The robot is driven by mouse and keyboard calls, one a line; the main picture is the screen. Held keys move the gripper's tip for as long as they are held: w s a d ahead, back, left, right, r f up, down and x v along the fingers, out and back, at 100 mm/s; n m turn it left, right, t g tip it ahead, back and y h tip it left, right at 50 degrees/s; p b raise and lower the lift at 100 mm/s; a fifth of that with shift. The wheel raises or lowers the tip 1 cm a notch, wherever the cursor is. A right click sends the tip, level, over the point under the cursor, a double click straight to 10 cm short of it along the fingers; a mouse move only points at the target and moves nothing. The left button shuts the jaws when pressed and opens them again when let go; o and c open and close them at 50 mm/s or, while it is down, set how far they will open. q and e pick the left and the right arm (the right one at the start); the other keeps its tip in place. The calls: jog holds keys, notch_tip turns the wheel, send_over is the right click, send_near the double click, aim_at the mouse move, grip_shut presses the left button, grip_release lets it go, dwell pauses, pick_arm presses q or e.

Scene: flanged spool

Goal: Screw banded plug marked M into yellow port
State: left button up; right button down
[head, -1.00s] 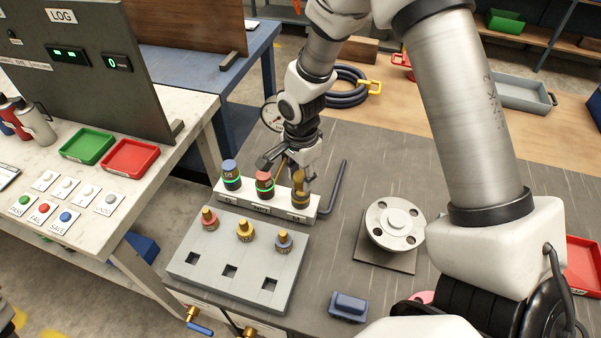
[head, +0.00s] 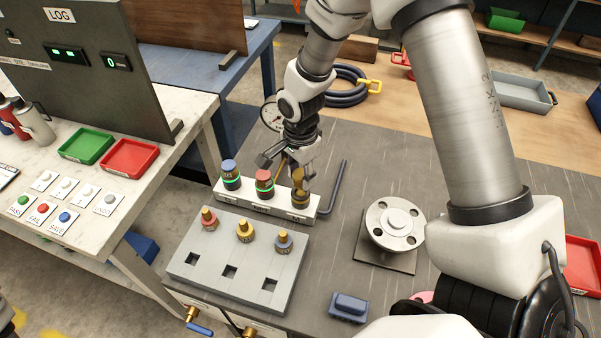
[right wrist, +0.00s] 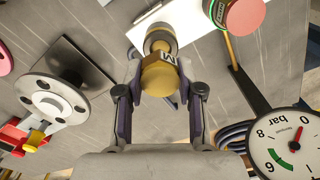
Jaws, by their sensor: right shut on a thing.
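My right gripper (head: 301,177) is shut on a yellow plug (head: 300,199) at the right end of a white rack (head: 264,207). The right wrist view shows the plug (right wrist: 160,78) between the fingers, with a letter M on its side. The plug is still at its rack place; its lower end is hidden. A blue-topped plug (head: 230,174) and a red-topped plug (head: 264,183), each with a green band, stand in the rack. The yellow port (head: 245,231) is the middle fitting on a grey block, between a red port (head: 209,219) and a blue port (head: 284,242).
The grey block (head: 190,266) has square holes in front of the ports. A dark hex key (head: 334,188) lies right of the rack. A flanged spool (head: 394,222) stands farther right, and a blue block (head: 349,306) lies near the front. A pressure gauge (right wrist: 293,145) shows in the wrist view.

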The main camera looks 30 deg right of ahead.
aim_at(300, 176)
jog(key=shift+f, duration=0.25)
jog(key=shift+f+b, duration=0.3)
jog(key=shift+b, duration=0.1)
jog(key=shift+f+b, duration=0.75)
jog(key=shift+f, duration=0.3)
jog(key=shift+f+m+b, duration=0.15)
jog(key=shift+m+b, duration=0.2)
jog(key=shift+m, duration=0.05)
jog(key=m+b, duration=0.4)
jog(key=m, duration=0.4)
jog(key=shift+f, duration=0.15)
jog(key=m, duration=0.3)
jog(key=shift+r+b, duration=0.2)
jog(key=shift+b, duration=0.2)
